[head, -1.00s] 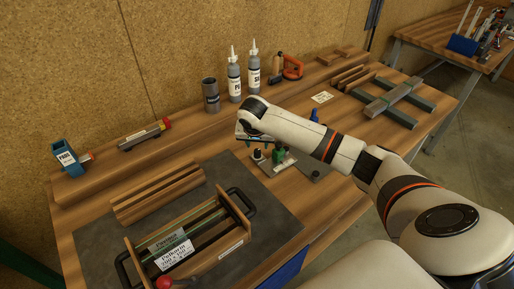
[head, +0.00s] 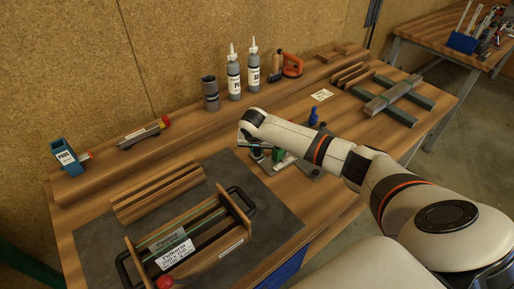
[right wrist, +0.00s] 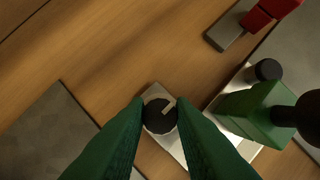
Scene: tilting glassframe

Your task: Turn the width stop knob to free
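My left gripper is not in view.
The green block (right wrist: 255,112) and a black post (right wrist: 268,70) stand close to the right finger. A red part (right wrist: 262,12) is at the upper right. A wooden frame (head: 217,258) lies on the dark mat (head: 275,225). Bottles (head: 234,80) stand at the back.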

